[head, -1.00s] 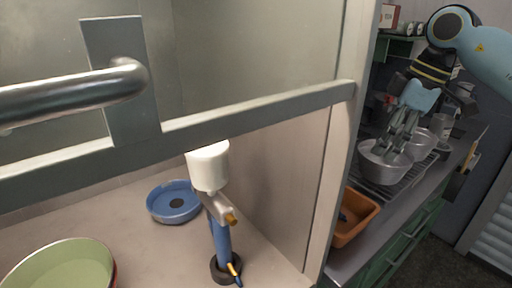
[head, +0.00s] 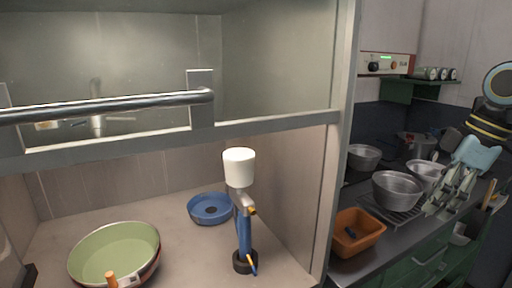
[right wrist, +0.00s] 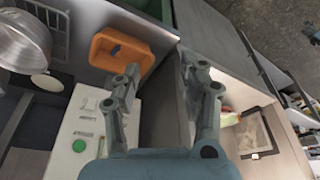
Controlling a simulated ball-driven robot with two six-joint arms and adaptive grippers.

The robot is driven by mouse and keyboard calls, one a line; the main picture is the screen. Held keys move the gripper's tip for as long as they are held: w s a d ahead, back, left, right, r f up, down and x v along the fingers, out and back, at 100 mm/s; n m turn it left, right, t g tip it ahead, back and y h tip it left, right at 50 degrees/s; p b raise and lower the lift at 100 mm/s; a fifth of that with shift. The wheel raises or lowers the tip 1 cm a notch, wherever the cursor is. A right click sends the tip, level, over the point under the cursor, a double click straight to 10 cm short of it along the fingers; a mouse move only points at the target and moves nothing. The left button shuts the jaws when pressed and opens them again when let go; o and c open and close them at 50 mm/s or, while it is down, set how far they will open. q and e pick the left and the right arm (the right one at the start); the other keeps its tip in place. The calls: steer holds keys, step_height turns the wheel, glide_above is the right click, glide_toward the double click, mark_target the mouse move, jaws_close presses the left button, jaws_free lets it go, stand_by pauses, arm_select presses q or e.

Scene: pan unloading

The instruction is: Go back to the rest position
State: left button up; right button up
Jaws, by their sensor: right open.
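My right gripper (head: 456,192) is at the right side of the head view, in front of the counter with the metal pots. It also shows in the right wrist view (right wrist: 168,80), where its two fingers stand apart with nothing between them. In the head view it is close to a silver pot (head: 397,188) on a wire rack, but I cannot tell whether it touches anything there. My left gripper is not in view.
An orange bin (head: 358,232) stands at the counter's front left. Inside the cabinet are a green pan (head: 112,250), a blue round dish (head: 210,208) and a blue stand with a white cup (head: 239,166). A metal bar (head: 120,106) crosses the cabinet front.

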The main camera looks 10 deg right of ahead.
steer(key=s+a+f+m+t+y+b, duration=0.2)
steer(key=a+f+y+b, duration=0.3)
steer(key=f, duration=0.8)
steer(key=s+a+f+m+t+y+b, duration=0.2)
steer(key=s+a+f+m+t+b, duration=0.15)
steer(key=a+f, duration=0.7)
steer(key=s+a+f+m+t+y+b, duration=0.2)
steer(key=a+f+y+b, duration=0.15)
steer(key=f, duration=1.15)
steer(key=s+d+f+m+h+b, duration=0.25)
steer(key=s+f+h, duration=0.3)
steer(key=f, duration=0.55)
steer(key=s+d+f+m+h+b, duration=0.1)
steer(key=s+d+f+m+h, duration=0.3)
steer(key=s+f, duration=0.5)
steer(key=s+f+n+g+h, duration=0.2)
steer(key=s+f+g, duration=0.2)
steer(key=s, duration=0.5)
steer(key=s+d+f+n+g+h, duration=0.1)
steer(key=s+f+n+g+h, duration=0.1)
steer(key=s+f+g, duration=0.2)
steer(key=s+f, duration=0.3)
steer(key=s, duration=0.3)
steer(key=shift+s+d+f+n+g, duration=0.2)
steer(key=shift+f+n+g, duration=0.15)
steer(key=shift+f+n, duration=0.05)
